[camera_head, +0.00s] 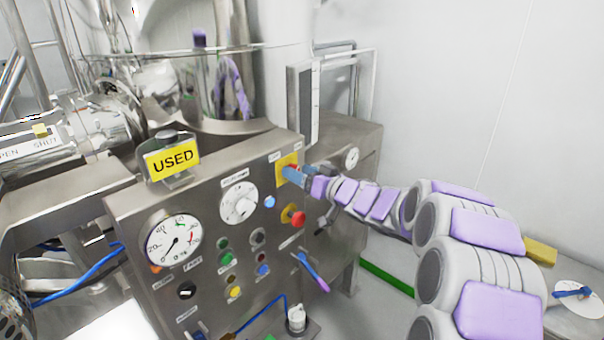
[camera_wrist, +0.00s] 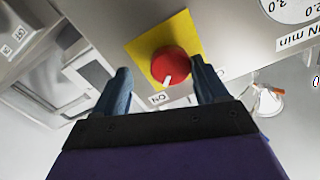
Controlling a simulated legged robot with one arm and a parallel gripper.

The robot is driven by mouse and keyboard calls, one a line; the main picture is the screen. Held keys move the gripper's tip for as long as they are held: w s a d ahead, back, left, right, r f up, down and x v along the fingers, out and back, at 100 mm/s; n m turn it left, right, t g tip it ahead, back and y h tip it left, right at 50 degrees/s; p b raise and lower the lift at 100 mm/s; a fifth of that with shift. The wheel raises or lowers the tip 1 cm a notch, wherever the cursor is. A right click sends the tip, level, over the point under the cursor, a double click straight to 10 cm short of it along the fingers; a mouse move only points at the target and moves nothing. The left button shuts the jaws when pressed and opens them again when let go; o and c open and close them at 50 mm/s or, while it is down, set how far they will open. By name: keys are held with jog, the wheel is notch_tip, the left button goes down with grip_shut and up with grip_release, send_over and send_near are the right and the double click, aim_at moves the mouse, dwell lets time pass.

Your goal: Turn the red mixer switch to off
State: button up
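In the wrist view a round red switch (camera_wrist: 176,62) sits on a yellow plate (camera_wrist: 146,48). Its white pointer mark points toward a label (camera_wrist: 158,98) that reads ON, upside down. My gripper (camera_wrist: 160,67) is open, with one blue-grey finger on each side of the switch. Whether the fingers touch it I cannot tell. In the head view my gripper (camera_head: 292,173) is at the upper right of the steel control panel, in front of the yellow plate (camera_head: 282,161). It hides most of the switch there.
A second red knob (camera_head: 297,218) on a yellow plate is just below my gripper. A white dial (camera_head: 238,204), a pressure gauge (camera_head: 173,240) and several coloured buttons are to the left. A blue-and-purple lever (camera_head: 314,272) sticks out lower down. Floor to the panel's right is partly open.

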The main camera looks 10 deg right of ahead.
jog(key=shift+a, duration=1.05)
jog(key=c, duration=0.5)
jog(key=shift+d, duration=0.15)
jog(key=c, duration=0.5)
jog(key=n, duration=0.4)
jog(key=shift+d+f, duration=0.1)
jog(key=n+b, duration=0.1)
jog(key=n, duration=0.4)
jog(key=shift+b, duration=0.3)
jog(key=n+b, duration=0.2)
jog(key=n, duration=0.2)
jog(key=shift+f+n, duration=0.1)
jog(key=shift+n, duration=0.2)
jog(key=shift+n+b, duration=1.5)
jog(key=shift+n, duration=0.6)
jog(key=shift+f, duration=0.1)
